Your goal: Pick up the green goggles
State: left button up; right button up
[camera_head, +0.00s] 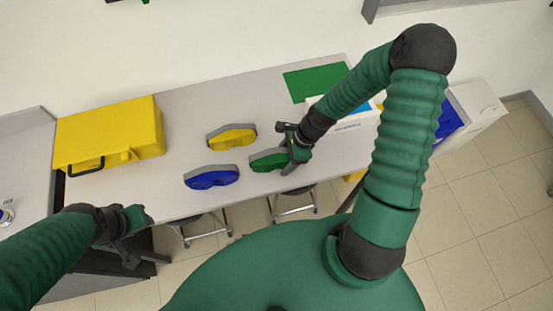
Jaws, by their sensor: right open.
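The green goggles (266,160) lie on the grey table, to the right of the blue goggles (212,179) and below right of the yellow goggles (232,138). My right gripper (284,155) is open at the right end of the green goggles and hides part of them. I cannot tell whether its fingers touch them. My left gripper (145,262) is low on the left, off the table's front edge and far from the goggles. I cannot tell whether its jaws are open.
A yellow case (110,130) stands on the table's left part. A green mat (314,82) lies at the back right, near a white box (350,123) partly behind my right arm. Stools (204,226) stand under the front edge. The table (190,104) is clear behind the yellow goggles.

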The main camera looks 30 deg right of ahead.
jog(key=shift+w+a, duration=0.1)
jog(key=c, duration=0.5)
grip_shut()
jog(key=shift+r, duration=0.15)
